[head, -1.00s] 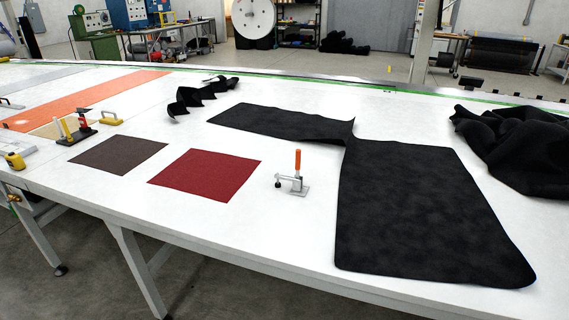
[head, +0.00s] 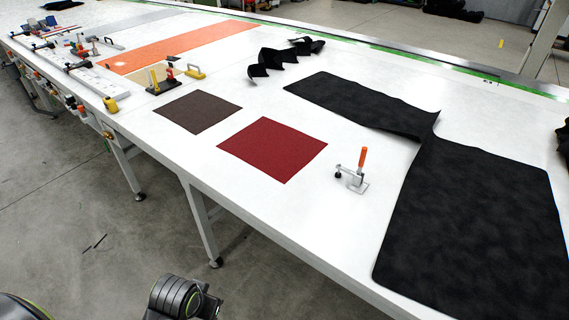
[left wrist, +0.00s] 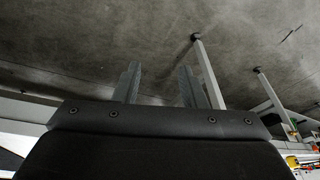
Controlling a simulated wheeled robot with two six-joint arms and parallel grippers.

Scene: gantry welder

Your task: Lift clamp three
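A toggle clamp (head: 353,181) with an upright orange handle and a grey metal base stands on the white table, between the red square and the large black sheet. No number shows on it, so I cannot tell which clamp it is. My left gripper (left wrist: 158,85) shows in the left wrist view with its two fingers apart and nothing between them. It is over the grey floor, with table legs beyond, away from the clamp. My right gripper is not in view.
The white table (head: 318,205) holds a red square (head: 272,149), a dark brown square (head: 198,112), a large black sheet (head: 475,225) and crumpled black strips (head: 280,60). Tools and a yellow-handled block (head: 195,73) lie further left. Bare table surrounds the clamp.

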